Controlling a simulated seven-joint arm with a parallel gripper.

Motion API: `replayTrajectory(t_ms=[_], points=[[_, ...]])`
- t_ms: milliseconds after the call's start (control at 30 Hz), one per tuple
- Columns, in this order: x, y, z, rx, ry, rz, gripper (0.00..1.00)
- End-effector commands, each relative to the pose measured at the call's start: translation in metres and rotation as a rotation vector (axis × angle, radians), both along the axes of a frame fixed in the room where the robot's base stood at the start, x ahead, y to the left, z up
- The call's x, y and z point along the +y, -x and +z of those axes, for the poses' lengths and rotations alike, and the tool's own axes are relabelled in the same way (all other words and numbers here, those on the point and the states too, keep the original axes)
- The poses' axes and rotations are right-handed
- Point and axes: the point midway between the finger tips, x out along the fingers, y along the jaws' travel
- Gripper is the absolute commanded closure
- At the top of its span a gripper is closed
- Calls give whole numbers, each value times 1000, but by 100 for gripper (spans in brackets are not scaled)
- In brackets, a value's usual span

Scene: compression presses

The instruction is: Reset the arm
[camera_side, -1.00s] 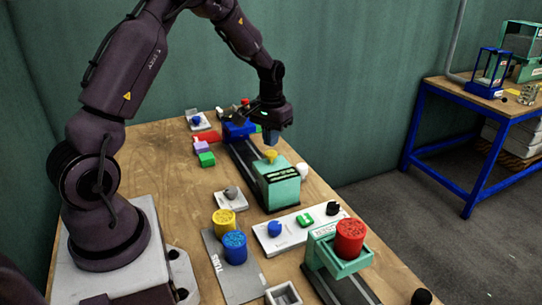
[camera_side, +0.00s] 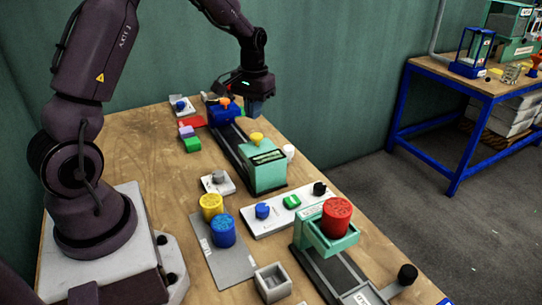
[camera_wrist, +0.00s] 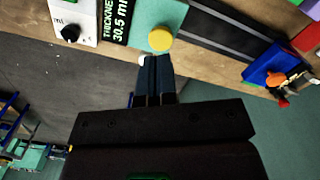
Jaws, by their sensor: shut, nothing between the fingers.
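My gripper (camera_side: 258,104) hangs in the air above the far part of the bench, beyond the green press block (camera_side: 266,172) with a yellow knob (camera_side: 256,138) on top. In the wrist view my gripper (camera_wrist: 153,60) shows its two dark fingers close together, with nothing held. There the fingertips appear just below the yellow knob (camera_wrist: 160,39) in the picture, and I cannot tell the distance. The press's "THICKNESS 30.5 mm" display (camera_wrist: 119,18) is readable in the wrist view.
A red cylinder (camera_side: 336,216) sits on a second green press at the front. Yellow (camera_side: 211,205) and blue (camera_side: 222,232) cylinders stand on a grey plate (camera_side: 240,270). A white control panel (camera_side: 278,216) lies between. A blue-framed table (camera_side: 440,110) stands at right.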

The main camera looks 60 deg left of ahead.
Motion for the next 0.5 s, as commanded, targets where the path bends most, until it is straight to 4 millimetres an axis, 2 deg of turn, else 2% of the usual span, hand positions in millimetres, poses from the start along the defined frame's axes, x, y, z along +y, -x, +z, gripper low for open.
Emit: replayTrajectory(t_ms=[67,133,367,500], points=[[-11,15,2,20,13,-7,100],[-26,25,16,12,12,-30,100],[-91,66,77,-79,-14,-156,100],[-128,97,107,-160,-42,-248,100]])
